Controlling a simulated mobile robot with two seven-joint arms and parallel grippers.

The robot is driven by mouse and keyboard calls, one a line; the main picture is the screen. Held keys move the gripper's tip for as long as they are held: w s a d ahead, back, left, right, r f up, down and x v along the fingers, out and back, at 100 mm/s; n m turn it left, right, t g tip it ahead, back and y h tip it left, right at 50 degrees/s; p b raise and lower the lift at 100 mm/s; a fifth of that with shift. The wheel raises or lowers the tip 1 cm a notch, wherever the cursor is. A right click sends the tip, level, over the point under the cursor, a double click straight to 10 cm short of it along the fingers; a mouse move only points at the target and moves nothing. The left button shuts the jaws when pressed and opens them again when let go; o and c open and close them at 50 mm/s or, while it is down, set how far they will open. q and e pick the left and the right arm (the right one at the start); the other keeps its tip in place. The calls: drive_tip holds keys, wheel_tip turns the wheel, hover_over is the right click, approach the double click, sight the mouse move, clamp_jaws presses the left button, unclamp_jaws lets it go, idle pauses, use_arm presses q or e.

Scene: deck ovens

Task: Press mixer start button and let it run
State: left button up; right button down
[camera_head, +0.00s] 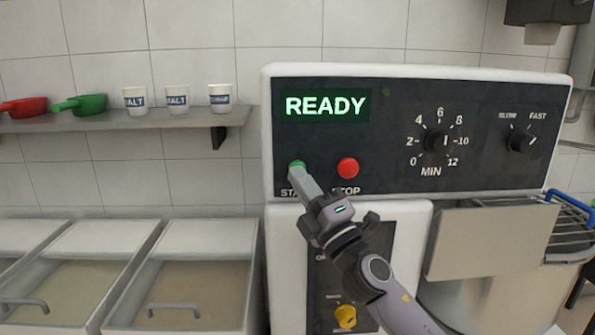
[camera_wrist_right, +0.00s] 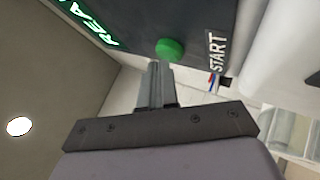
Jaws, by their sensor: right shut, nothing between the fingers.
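The mixer's dark control panel (camera_head: 385,150) has a display (camera_head: 326,105) reading READY in green. The green start button (camera_head: 297,166) sits at the panel's lower left, with its label partly covered by my right gripper. My right gripper (camera_head: 303,180) is shut and empty, its fingertips just below and in front of the button. In the right wrist view the green button (camera_wrist_right: 170,48) shows just beyond the fingertips (camera_wrist_right: 158,68); I cannot tell whether they touch it. The red stop button (camera_head: 348,168) is to the right. My left gripper is not in view.
The timer dial (camera_head: 437,141) and speed knob (camera_head: 522,139) are on the panel's right. A yellow knob (camera_head: 345,316) is below, beside my right arm. A shelf (camera_head: 120,122) with cups and scoops hangs at left, above lidded bins (camera_head: 185,280).

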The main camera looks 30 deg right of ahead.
drive_tip(key=shift+w+d, duration=0.15)
drive_tip(key=shift+w, duration=0.05)
idle(0.6)
drive_tip(key=shift+s+a, duration=0.5)
drive_tip(key=shift+s, duration=0.25)
drive_tip(key=s+a, duration=0.1)
drive_tip(key=s, duration=0.2)
drive_tip(key=s+a+p, duration=0.1)
drive_tip(key=shift+s+a, duration=0.15)
drive_tip(key=shift+a, duration=0.15)
idle(0.6)
